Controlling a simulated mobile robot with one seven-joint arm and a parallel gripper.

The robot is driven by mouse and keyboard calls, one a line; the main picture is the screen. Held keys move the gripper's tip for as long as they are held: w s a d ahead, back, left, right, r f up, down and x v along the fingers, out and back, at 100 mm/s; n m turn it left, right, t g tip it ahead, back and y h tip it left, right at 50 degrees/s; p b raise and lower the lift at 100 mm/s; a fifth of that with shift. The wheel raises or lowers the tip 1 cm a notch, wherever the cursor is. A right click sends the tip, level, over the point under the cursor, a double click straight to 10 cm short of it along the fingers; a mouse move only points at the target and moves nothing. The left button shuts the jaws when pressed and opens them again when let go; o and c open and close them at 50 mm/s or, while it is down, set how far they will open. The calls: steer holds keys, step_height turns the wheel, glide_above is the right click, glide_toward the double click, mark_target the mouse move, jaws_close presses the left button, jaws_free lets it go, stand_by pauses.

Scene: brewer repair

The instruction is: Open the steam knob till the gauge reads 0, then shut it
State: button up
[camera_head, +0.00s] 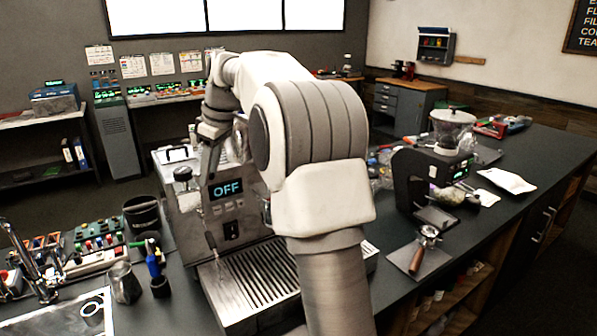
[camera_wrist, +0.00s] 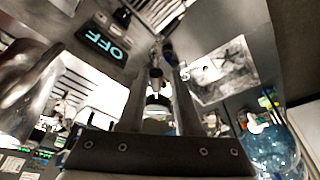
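The steel espresso machine (camera_head: 180,217) stands on the counter, its display (camera_head: 227,189) reading OFF. The display also shows tilted in the wrist view (camera_wrist: 103,44). My arm reaches over the machine and covers much of its front and right side in the head view. In the wrist view my gripper (camera_wrist: 166,72) has its two dark fingers apart. A small grey cylindrical part (camera_wrist: 156,78) shows between them; I cannot tell whether it is the steam knob or whether the fingers touch it. I cannot make out the gauge or its reading in either view.
A black grinder (camera_head: 415,180) and a portafilter (camera_head: 428,236) on a board are right of the machine. A steel pitcher (camera_head: 124,283), a black bin (camera_head: 142,213) and a tool tray (camera_head: 95,240) are left. A clear blue container (camera_wrist: 270,150) shows at the wrist view's lower right.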

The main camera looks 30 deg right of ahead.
steer(key=shift+s+a+m+t+h+p, duration=0.15)
steer(key=shift+s+a+m+h, duration=0.25)
steer(key=shift+a+m, duration=0.75)
steer(key=shift+s+a+m+t+h+p, duration=0.1)
steer(key=shift+s+a+m+t+h, duration=0.25)
steer(key=shift+m, duration=1.45)
steer(key=shift+s+a+m+h+p, duration=0.1)
steer(key=shift+s+a+m+h, duration=0.25)
steer(key=shift+a+m, duration=0.9)
steer(key=o, duration=0.4)
steer(key=shift+w+d, duration=0.1)
steer(key=shift+d, duration=0.2)
step_height(320, 180, up, 7)
steer(key=p, duration=0.6)
